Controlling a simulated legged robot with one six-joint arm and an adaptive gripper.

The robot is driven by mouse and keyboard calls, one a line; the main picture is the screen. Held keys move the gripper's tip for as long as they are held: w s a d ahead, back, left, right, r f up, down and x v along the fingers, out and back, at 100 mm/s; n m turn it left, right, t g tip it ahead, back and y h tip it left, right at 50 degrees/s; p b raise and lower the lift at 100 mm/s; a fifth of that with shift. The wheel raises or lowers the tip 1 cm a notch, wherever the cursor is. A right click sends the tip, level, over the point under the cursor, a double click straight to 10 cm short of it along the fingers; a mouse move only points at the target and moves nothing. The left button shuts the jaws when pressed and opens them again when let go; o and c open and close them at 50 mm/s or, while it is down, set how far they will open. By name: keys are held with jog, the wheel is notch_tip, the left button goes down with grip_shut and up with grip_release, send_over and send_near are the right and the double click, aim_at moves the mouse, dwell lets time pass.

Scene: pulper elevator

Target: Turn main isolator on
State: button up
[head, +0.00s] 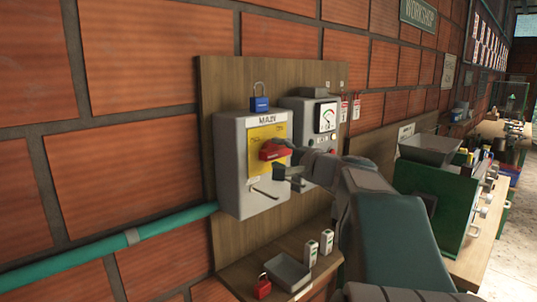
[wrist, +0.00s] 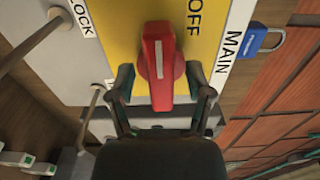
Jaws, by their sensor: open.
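The main isolator is a grey box (head: 236,160) labelled MAIN with a yellow plate (head: 256,138). Its red handle (head: 271,150) lies roughly sideways across the plate. In the wrist view the red handle (wrist: 159,60) has a white stripe, and the OFF label (wrist: 194,18) is beside its far end. My gripper (wrist: 160,76) is open, with one dark finger on each side of the handle. Contact cannot be told. In the head view my gripper (head: 283,158) reaches the box from the right and hides part of the plate.
A blue padlock (head: 260,101) is above the box, and a meter box (head: 318,118) stands close to its right. Below, a shelf holds a red padlock (head: 263,286), a grey tray (head: 289,272) and small white-green items (head: 326,242). A green pipe (head: 110,245) enters from the left.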

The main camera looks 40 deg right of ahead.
jog(key=shift+d, duration=0.5)
jog(key=shift+c, duration=0.3)
jog(key=shift+a, duration=0.1)
grip_shut()
jog(key=shift+a, duration=0.1)
jog(key=shift+f+m, duration=0.15)
jog(key=shift+m, duration=0.25)
jog(key=m, duration=0.8)
jog(key=shift+a, duration=0.1)
jog(key=m, duration=0.4)
jog(key=shift+m, duration=0.4)
jog(key=m, duration=0.4)
jog(key=shift+r, duration=0.3)
jog(key=shift+m, duration=0.3)
